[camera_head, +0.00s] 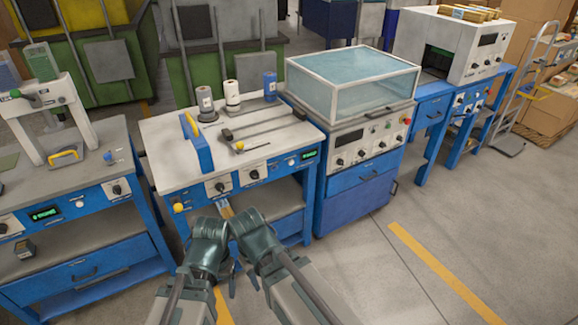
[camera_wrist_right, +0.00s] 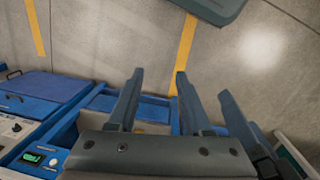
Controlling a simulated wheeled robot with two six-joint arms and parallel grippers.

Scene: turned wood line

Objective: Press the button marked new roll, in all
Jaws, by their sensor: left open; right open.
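The middle blue workstation (camera_head: 170,130) has a front panel with several knobs, a small round white button (camera_head: 291,162) and a green-lit display (camera_head: 309,154). In the right wrist view the white button (camera_wrist_right: 54,162) sits beside the display (camera_wrist_right: 32,157). A yellow button (camera_head: 178,207) is at the panel's left end. The lettering is too small to read, so I cannot tell which button is marked new roll. My left gripper (camera_head: 238,280) is open, low in front of this station. My right gripper (camera_wrist_right: 157,72) is open and empty, close beside the left one, apart from the panel.
A left station (camera_head: 60,190) with a white arch has another white button (camera_head: 79,204). A clear-lidded cabinet (camera_head: 350,85) stands right of the middle station, then a white machine (camera_head: 450,45) on a blue bench. A hand truck (camera_head: 530,85) is far right. The floor at right is clear.

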